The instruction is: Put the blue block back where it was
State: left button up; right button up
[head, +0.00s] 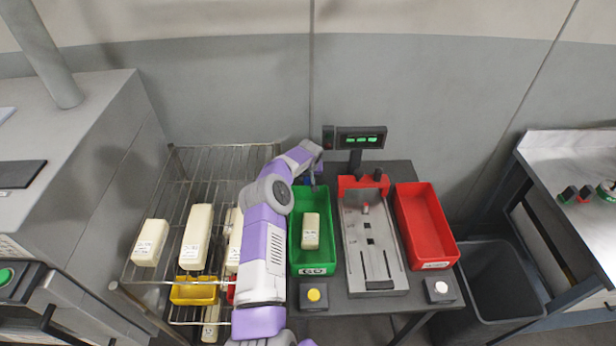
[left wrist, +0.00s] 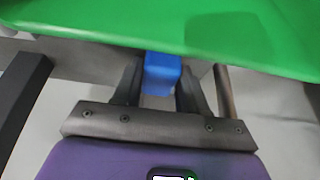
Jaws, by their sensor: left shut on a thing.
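The blue block (left wrist: 161,72) shows in the left wrist view between the two dark fingers of my left gripper (head: 314,182), which is shut on it. The green bin's edge fills the top of that view, beside the block; I cannot tell whether they touch. In the head view my left gripper is at the far left corner of the green bin (head: 325,257), and the arm hides most of the block. My right gripper is not in view.
A cream block (head: 310,231) lies in the green bin. A grey fixture (head: 376,250) and a red bin (head: 425,226) stand to its right, with a display (head: 361,138) behind. A wire rack (head: 193,160) with several cream blocks stands left. Yellow (head: 314,295) and white (head: 440,287) buttons sit in front.

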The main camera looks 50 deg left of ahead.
pick_arm(q)
jog(key=shift+f, duration=0.1)
jog(key=o, duration=1.2)
jog(key=shift+f, duration=0.1)
jog(key=shift+r, duration=0.25)
jog(key=p+v, duration=0.2)
jog(key=v, duration=1)
jog(key=shift+f, duration=0.1)
